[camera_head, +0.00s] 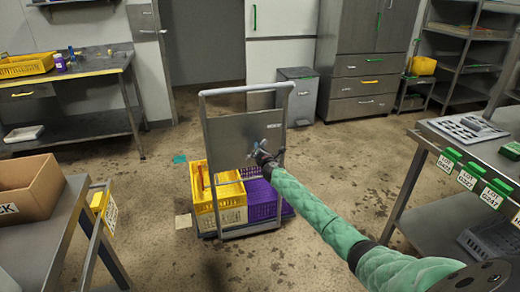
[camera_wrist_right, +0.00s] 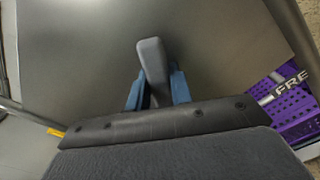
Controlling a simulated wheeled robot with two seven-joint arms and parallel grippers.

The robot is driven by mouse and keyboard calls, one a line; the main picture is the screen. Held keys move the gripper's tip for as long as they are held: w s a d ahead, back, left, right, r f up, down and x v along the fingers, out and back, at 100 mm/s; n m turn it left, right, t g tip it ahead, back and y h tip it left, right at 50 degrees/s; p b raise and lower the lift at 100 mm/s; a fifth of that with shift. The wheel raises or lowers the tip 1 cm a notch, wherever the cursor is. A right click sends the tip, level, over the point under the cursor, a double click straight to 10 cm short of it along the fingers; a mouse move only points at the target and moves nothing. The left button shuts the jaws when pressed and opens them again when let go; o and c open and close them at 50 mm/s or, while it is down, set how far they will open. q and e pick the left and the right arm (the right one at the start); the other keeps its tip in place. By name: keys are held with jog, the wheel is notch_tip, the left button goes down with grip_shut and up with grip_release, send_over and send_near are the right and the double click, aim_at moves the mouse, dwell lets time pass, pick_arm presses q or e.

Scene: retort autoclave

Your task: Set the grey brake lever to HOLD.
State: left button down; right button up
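The grey brake lever (camera_wrist_right: 153,62) stands up between the two blue fingers of my right gripper (camera_wrist_right: 158,92) in the right wrist view. The fingers sit close against both its sides, and its rounded end sticks out past them. In the head view my right gripper (camera_head: 263,152) is at the front of the cart's grey panel (camera_head: 228,134), right of its middle. The lever is too small there to make out its setting. A small pale label (camera_head: 273,126) is on the panel above the gripper, too small to read. My left gripper is out of view.
The cart carries a yellow crate (camera_head: 229,197) and a purple crate (camera_head: 262,203). A bench with green-clipped lot tags (camera_head: 470,176) stands at right. A table with a cardboard box (camera_head: 30,186) is at left. The floor around the cart is mostly clear.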

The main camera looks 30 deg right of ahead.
jog(key=o, duration=0.4)
jog(key=shift+a, duration=0.1)
jog(key=shift+o, duration=0.2)
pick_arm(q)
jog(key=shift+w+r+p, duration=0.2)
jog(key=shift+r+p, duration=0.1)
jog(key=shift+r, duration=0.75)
pick_arm(e)
jog(key=v, duration=0.7)
jog(key=shift+s, duration=0.35)
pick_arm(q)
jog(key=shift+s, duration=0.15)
pick_arm(e)
jog(key=shift+f, duration=0.15)
